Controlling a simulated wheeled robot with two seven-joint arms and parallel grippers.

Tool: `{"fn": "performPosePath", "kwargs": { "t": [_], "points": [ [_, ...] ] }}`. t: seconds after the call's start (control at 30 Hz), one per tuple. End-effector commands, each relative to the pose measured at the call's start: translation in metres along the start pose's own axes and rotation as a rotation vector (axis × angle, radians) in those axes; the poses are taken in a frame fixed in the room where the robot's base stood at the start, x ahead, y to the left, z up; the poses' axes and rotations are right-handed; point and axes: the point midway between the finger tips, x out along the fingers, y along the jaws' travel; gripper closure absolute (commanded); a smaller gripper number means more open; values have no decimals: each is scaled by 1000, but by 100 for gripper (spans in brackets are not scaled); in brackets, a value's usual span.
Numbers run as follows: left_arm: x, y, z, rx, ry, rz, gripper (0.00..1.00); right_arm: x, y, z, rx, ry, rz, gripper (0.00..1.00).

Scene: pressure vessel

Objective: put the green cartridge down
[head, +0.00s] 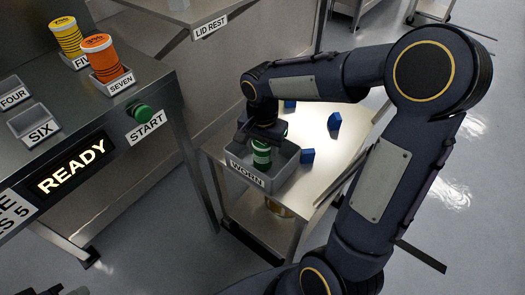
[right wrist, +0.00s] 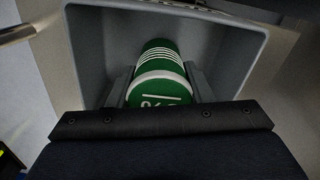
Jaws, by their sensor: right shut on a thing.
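The green cartridge (head: 261,156) has white bands and is inside the grey bin labelled WORN (head: 247,172). My right gripper (head: 262,140) reaches down into that bin from above and is shut on the cartridge. In the right wrist view, the cartridge (right wrist: 160,72) sits between the two fingers, with the grey bin walls (right wrist: 92,45) around it. I cannot tell whether its far end touches the bin floor. My left gripper (head: 62,289) shows only as a dark piece at the bottom left edge; its fingers cannot be made out.
The bin stands on a small cart (head: 350,125) with several blue blocks (head: 334,122) beside it. At left, a bench holds an orange cartridge (head: 101,58) in slot SEVEN, a yellow cartridge (head: 66,36), empty slot SIX (head: 33,122), a green START button (head: 139,112) and a READY display (head: 71,166).

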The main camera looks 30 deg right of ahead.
Motion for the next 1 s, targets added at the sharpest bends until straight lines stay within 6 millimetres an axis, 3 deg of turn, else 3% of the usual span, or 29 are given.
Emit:
{"fn": "performPosePath", "kwargs": {
  "t": [0.4, 0.43, 0.6, 0.87, 1.0],
  "points": [
    [4, -2, 2, 0, 0, 0, 100, 8, 0, 0, 0, 1, -2, 85],
    [3, -2, 2, 0, 0, 0, 100, 7, 0, 0, 0, 0, -2, 51],
    [3, -1, 1, 0, 0, 0, 100, 7, 0, 0, 0, 0, -2, 32],
    [2, -1, 1, 0, 0, 0, 100, 5, 0, 0, 0, 0, -2, 32],
    [-3, 1, -2, 0, 0, 0, 100, -7, -1, 0, 0, 2, -3, 32]
  ]
}}
